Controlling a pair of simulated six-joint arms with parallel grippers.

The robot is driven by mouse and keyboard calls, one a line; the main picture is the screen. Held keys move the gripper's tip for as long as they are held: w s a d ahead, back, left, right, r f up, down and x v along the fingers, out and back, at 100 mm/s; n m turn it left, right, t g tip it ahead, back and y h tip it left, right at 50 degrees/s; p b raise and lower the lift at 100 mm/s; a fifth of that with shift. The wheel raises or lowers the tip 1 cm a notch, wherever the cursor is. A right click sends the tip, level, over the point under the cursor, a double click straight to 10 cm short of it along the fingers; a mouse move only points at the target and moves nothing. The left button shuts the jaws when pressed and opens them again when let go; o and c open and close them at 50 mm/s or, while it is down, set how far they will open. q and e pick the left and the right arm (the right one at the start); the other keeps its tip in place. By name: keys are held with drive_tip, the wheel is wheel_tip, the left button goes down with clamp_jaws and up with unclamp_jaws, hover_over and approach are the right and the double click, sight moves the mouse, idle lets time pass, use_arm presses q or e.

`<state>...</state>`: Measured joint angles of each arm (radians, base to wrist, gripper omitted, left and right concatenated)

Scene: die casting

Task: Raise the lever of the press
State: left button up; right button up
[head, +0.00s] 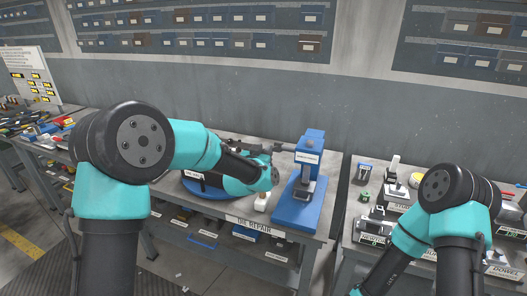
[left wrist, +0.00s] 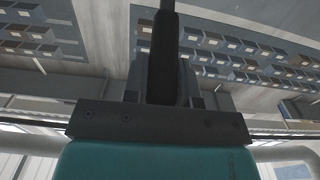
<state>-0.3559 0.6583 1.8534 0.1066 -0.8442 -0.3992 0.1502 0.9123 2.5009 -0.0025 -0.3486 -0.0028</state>
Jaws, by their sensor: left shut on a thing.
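The press (head: 309,147) is blue and stands upright on a blue base (head: 298,216) on the bench. My left gripper (head: 277,149) is at the left side of the press, near its upper part. In the left wrist view, a dark, round bar, the lever (left wrist: 165,45), runs between the fingers of my left gripper (left wrist: 164,75). The gripper is shut on the lever. In the head view, the lever is small and partly hidden by the gripper. My right forearm runs out at the bottom edge, and its gripper is out of view.
A round blue turntable (head: 203,190) sits left of the press, partly behind my left arm. A small white object (head: 262,201) stands between them. The right bench (head: 345,222) holds several small fixtures and parts. A gap separates the two benches.

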use_arm(q)
clamp_jaws()
drive_tip(key=shift+w+r+g+y, duration=0.2)
drive_tip(key=shift+w+r+g, duration=0.3)
drive_tip(key=shift+r, duration=0.25)
drive_tip(key=shift+w+r+g+y, duration=0.2)
drive_tip(key=shift+w+r+g, duration=0.3)
drive_tip(key=shift+r, duration=0.25)
drive_tip(key=shift+w+d+r+g, duration=0.25)
drive_tip(key=shift+r+g, duration=0.05)
drive_tip(key=shift+r, duration=0.15)
drive_tip(key=o, duration=0.8)
unclamp_jaws()
drive_tip(key=shift+s, duration=0.1)
drive_tip(key=v, duration=1.7)
